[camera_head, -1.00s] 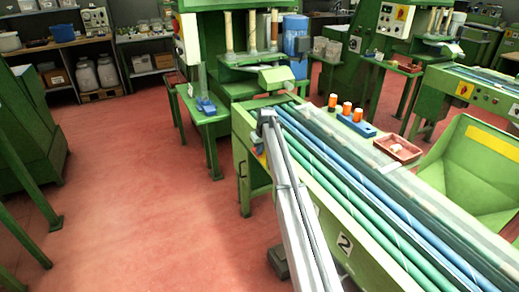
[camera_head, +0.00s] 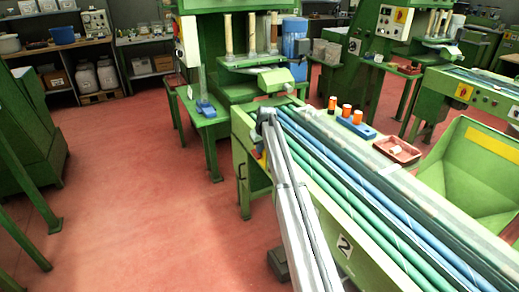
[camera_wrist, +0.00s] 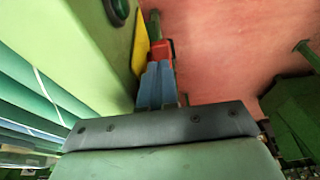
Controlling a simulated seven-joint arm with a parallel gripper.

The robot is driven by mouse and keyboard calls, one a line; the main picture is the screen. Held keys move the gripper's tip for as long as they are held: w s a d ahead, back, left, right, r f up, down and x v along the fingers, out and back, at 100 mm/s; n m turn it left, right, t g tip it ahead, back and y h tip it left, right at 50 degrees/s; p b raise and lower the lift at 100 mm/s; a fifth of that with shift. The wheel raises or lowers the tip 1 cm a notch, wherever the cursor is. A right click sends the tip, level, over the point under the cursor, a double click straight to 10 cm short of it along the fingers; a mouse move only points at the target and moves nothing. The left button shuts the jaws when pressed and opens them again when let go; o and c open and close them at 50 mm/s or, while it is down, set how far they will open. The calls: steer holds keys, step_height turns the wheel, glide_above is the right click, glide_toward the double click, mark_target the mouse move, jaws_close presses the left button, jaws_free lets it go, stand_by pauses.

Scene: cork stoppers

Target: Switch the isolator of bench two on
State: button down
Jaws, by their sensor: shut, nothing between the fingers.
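Bench two (camera_head: 372,262) carries a "2" label (camera_head: 345,246) on its green side, and my grey arm (camera_head: 292,205) reaches up along it. In the wrist view, the red handle of the isolator (camera_wrist: 161,49) stands out from a yellow plate (camera_wrist: 140,52) on the green bench. The yellow plate shows only as a sliver beside my arm in the head view (camera_head: 260,159). My gripper (camera_wrist: 157,68) is shut and empty, its bluish fingertips right at the red handle. I cannot tell whether they touch it. The fingers partly hide the handle, and its switch position is unclear.
Blue and green tubes (camera_head: 397,222) lie along the bench top. A blue block with orange-topped pieces (camera_head: 356,124) and a red tray (camera_head: 397,151) sit on its far side. The red floor (camera_head: 130,200) left of the bench is clear.

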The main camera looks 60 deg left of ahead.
steer(key=a+v, duration=0.1)
steer(key=v, duration=1.2)
steer(key=shift+r, duration=0.5)
steer(key=shift+a+f, duration=0.25)
steer(key=shift+f, duration=0.4)
steer(key=shift+f, duration=0.15)
steer(key=x, duration=1.2)
steer(key=shift+d+f, duration=0.15)
steer(key=shift+d, duration=0.15)
steer(key=shift+f, duration=0.85)
